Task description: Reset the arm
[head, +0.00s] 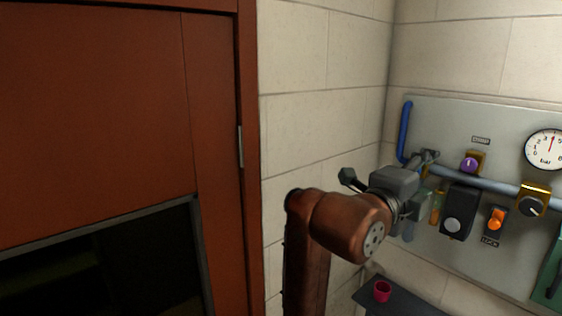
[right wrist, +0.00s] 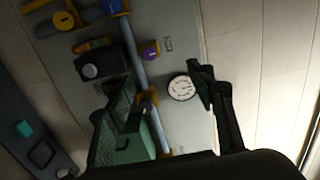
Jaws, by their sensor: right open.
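My right arm is copper coloured and rises from the bottom middle of the head view. Its grey gripper (head: 428,172) is in front of the left part of a grey wall panel (head: 440,115). In the right wrist view the two dark fingers of the gripper (right wrist: 160,105) are spread wide with nothing between them. The panel's pipe and round gauge (right wrist: 181,88) show beyond the fingers. I cannot tell how far the fingers are from the panel. My left gripper is in neither view.
The panel carries a blue pipe (head: 405,130), a purple knob (head: 469,164), a black box (head: 457,222) and an orange switch (head: 496,218). A red cup (head: 382,291) stands on a dark surface (head: 405,302) below. A brown door (head: 90,120) fills the left.

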